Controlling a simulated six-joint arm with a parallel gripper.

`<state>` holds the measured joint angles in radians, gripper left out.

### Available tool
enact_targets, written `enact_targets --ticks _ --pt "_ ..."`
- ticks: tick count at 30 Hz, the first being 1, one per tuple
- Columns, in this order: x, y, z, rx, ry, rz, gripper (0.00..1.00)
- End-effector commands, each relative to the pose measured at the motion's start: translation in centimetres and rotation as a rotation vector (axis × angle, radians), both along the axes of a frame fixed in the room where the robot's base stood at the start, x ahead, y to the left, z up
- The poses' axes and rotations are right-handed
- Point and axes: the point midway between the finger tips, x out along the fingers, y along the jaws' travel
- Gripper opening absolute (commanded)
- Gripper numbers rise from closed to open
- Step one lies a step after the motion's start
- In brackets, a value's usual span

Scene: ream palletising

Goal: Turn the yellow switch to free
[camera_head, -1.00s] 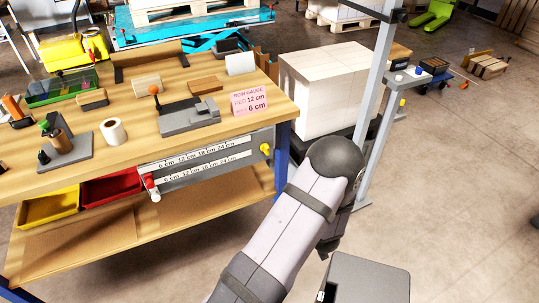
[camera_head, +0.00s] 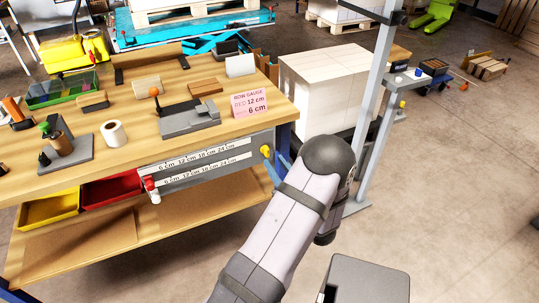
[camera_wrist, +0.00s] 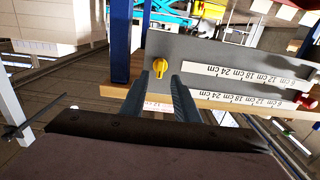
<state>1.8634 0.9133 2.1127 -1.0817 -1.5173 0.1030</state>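The yellow switch (camera_head: 265,151) sits at the right end of the grey gauge panel (camera_head: 222,151) on the bench front. In the wrist view the switch (camera_wrist: 160,67) is a yellow knob, its narrow part pointing down in the picture, and the panel text is upside down. My gripper (camera_wrist: 161,80) is open and empty. Its two grey-blue fingers point at the panel, with the switch in line with the gap between them; I cannot tell whether they touch it.
A blue bench leg (camera_wrist: 121,45) stands close beside the switch. Red and white knobs (camera_head: 150,187) are at the panel's other end. A pink row gauge card (camera_head: 250,103) stands on the bench (camera_head: 95,145) above. A white stack (camera_head: 325,85) and grey post (camera_head: 378,85) stand behind my arm.

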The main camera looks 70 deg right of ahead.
Motion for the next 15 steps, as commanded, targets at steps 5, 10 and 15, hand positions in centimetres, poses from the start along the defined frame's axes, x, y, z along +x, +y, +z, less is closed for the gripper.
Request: enact_targets --ticks 5,10,15 --pt "1.9 -1.7 0.1 -0.001 0.002 0.004 0.28" --pt "3.1 -3.0 0.0 -0.001 0.002 0.001 0.28" --pt "3.6 -3.6 0.0 0.0 0.001 -0.001 0.28"
